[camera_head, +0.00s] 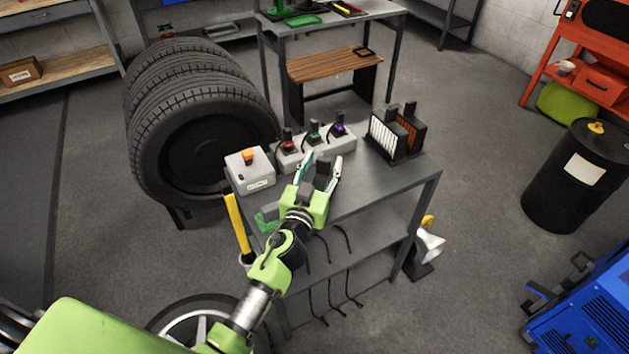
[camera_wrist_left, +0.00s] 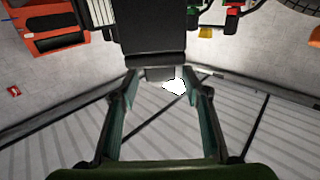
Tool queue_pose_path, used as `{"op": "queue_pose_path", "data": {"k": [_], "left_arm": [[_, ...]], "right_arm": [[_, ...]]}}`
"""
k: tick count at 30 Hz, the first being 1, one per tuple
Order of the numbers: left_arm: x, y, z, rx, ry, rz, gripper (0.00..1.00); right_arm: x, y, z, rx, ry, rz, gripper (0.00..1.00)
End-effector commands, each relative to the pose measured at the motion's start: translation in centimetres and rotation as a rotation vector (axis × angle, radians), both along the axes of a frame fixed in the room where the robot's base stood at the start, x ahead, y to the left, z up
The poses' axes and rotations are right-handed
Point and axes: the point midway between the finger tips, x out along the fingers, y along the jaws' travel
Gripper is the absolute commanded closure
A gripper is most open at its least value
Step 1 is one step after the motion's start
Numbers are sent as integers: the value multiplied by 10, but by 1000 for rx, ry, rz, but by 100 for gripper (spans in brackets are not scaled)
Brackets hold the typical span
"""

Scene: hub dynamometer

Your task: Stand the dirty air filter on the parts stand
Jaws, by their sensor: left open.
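The parts stand (camera_head: 370,190) is a grey metal table with a lower shelf. My left gripper (camera_head: 322,163) is open above its front part. Between its fingers is a dark block (camera_head: 321,172), which may be the dirty air filter seen edge-on; no pleats show. In the left wrist view the block (camera_wrist_left: 155,35) hangs from the top, its small tab between the fingertips of the gripper (camera_wrist_left: 163,82), with gaps beside it. I cannot tell whether the block rests on the top. A white-pleated filter (camera_head: 382,135) and a brown-pleated filter (camera_head: 410,131) stand upright at the back right.
A grey box (camera_head: 343,145) with red, green and purple-marked connectors runs along the back edge. A white box (camera_head: 249,170) with an orange button stands at the left. Tires (camera_head: 200,130) stand behind left. The right front of the top is clear.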

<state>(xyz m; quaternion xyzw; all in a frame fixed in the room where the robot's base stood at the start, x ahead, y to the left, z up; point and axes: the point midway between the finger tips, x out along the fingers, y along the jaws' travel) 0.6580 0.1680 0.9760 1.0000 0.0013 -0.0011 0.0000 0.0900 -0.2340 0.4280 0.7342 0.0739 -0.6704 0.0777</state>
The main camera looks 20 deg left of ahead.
Motion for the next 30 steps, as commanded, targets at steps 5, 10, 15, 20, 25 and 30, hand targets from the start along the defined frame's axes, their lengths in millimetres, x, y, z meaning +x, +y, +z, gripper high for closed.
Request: {"op": "queue_pose_path", "data": {"k": [5, 10, 15, 20, 25, 30], "left_arm": [[-40, 0, -3, -1, 2, 0, 57], [-75, 0, -3, -1, 1, 1, 57], [-97, 0, -1, -2, 0, 1, 57], [-104, 0, 0, 0, -1, 1, 57], [-105, 0, 1, 0, -1, 1, 57], [-105, 0, 1, 0, -1, 1, 57]], "right_arm": [[1, 0, -7, 0, -1, 0, 60], [1, 0, -14, 0, 0, 0, 60], [1, 0, -19, 0, 0, 0, 60], [0, 0, -20, 0, 0, 0, 60], [0, 0, -19, 0, 0, 0, 60], [0, 0, -19, -1, 0, 0, 60]]}}
